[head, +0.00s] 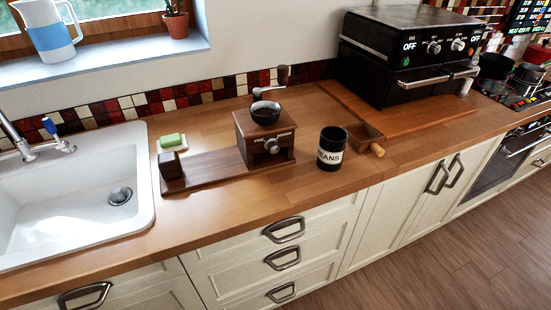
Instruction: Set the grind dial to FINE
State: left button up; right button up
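The wooden coffee grinder (250,136) stands on the counter near the middle of the head view. It has a dark bowl (265,112) on top and a crank (284,75) rising at the back. The grind dial (271,146) is a small metal knob on its front face. Small pale lettering sits around the dial, too small to read surely, and I cannot tell which mark the dial points to. Neither of my grippers is in view, and nothing touches the grinder's front.
A black BEANS canister (331,157) stands just right of the grinder, with a wooden box with a knob (364,134) beyond it. A wooden block (171,172) and green sponge (172,140) lie left, near the sink (60,190). The counter in front is clear.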

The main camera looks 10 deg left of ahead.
aim_at(271, 145)
jog(key=z, duration=1.65)
jog(key=i, duration=1.45)
jog(key=u, duration=2.85)
